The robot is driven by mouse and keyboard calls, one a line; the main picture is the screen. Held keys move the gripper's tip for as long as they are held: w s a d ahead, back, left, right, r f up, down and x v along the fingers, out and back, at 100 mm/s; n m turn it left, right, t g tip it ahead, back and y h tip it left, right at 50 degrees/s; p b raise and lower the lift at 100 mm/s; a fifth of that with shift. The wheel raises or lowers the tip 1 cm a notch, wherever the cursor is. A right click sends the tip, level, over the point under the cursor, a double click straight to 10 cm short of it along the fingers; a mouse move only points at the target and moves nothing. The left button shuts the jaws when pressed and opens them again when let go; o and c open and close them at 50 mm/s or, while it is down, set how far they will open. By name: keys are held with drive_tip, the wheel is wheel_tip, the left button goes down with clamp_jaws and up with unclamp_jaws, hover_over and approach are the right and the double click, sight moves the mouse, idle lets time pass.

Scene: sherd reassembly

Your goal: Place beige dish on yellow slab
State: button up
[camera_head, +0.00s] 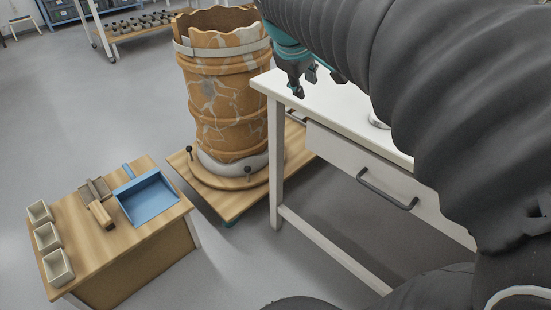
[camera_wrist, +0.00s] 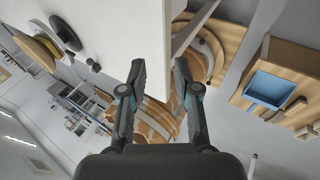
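My gripper (camera_head: 303,82) is above the far left part of the white table, partly covered by my arm in the head view. In the wrist view my gripper (camera_wrist: 159,75) has its two fingers well apart with nothing between them. Several small beige square dishes (camera_head: 46,237) stand in a row on the low wooden bench; I cannot tell whether one is the task's dish. I cannot make out a yellow slab for sure. A yellowish round board (camera_wrist: 36,52) shows at the left of the wrist view. My arm hides much of the tabletop.
The white table (camera_head: 328,98) has a drawer with a dark handle. A cracked orange vessel (camera_head: 222,100) stands on a wooden pallet beside it. The low bench (camera_head: 110,240) holds a blue dustpan (camera_head: 148,197) and a brush (camera_head: 100,210).

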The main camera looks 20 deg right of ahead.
drive_tip(key=s+a+f+m+y, duration=0.2)
drive_tip(key=s+a+f, duration=0.3)
drive_tip(key=s, duration=0.3)
drive_tip(key=s+a+f+m+y, duration=0.2)
drive_tip(key=s+a+f+m, duration=0.1)
drive_tip(key=s+a+f, duration=0.3)
wheel_tip(320, 180, down, 2)
drive_tip(key=shift+s+a+f+t+y, duration=0.15)
drive_tip(key=shift+s+a+t+y, duration=0.2)
drive_tip(key=shift+s, duration=0.85)
drive_tip(key=shift+d, duration=0.1)
